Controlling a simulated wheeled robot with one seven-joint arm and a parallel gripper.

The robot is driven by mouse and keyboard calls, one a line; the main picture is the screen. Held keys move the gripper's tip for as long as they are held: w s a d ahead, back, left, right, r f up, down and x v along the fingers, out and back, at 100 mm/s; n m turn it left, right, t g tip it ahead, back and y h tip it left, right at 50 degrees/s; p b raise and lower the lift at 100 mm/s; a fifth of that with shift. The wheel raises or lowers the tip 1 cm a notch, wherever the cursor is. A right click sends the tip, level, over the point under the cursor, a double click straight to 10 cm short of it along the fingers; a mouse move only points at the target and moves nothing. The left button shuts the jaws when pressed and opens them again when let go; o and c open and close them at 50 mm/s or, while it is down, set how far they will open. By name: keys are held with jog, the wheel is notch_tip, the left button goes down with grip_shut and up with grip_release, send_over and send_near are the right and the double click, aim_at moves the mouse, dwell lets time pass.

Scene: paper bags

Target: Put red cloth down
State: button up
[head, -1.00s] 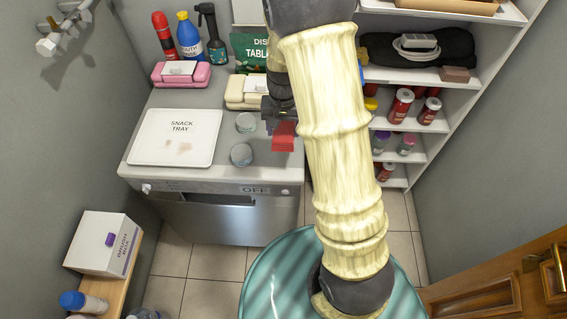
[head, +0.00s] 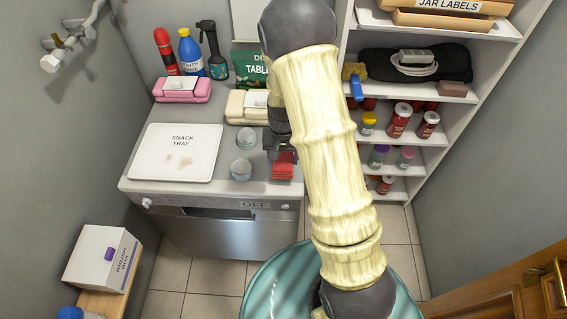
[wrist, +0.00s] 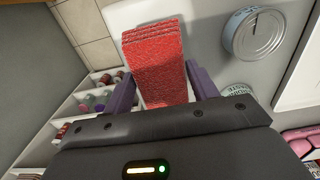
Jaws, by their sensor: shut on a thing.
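A folded red cloth (head: 284,166) is at the right front corner of the grey counter (head: 212,112) in the head view. My gripper (head: 279,152) is shut on it, partly hidden by my arm. In the wrist view the red cloth (wrist: 157,62) sticks out between the two purple fingers of my gripper (wrist: 160,88). The counter's surface shows beyond it. I cannot tell whether the cloth touches the counter.
Two round tins (head: 242,169) stand just left of the cloth. A white snack tray (head: 150,172) lies further left. Pink and cream boxes (head: 181,90) and bottles stand behind. A shelf unit (head: 440,95) is at the right.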

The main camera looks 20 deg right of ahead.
aim_at(283, 158)
jog(key=shift+f, duration=1.85)
jog(key=shift+f, duration=0.1)
jog(key=o, duration=0.9)
jog(key=shift+w+r, duration=0.1)
jog(key=shift+r, duration=0.35)
jog(key=r, duration=0.5)
jog(key=r+b, duration=0.1)
jog(key=r, duration=0.4)
jog(key=shift+s+r, duration=0.2)
jog(key=shift+r, duration=0.15)
jog(key=shift+w+r, duration=0.1)
jog(key=shift+r, duration=0.2)
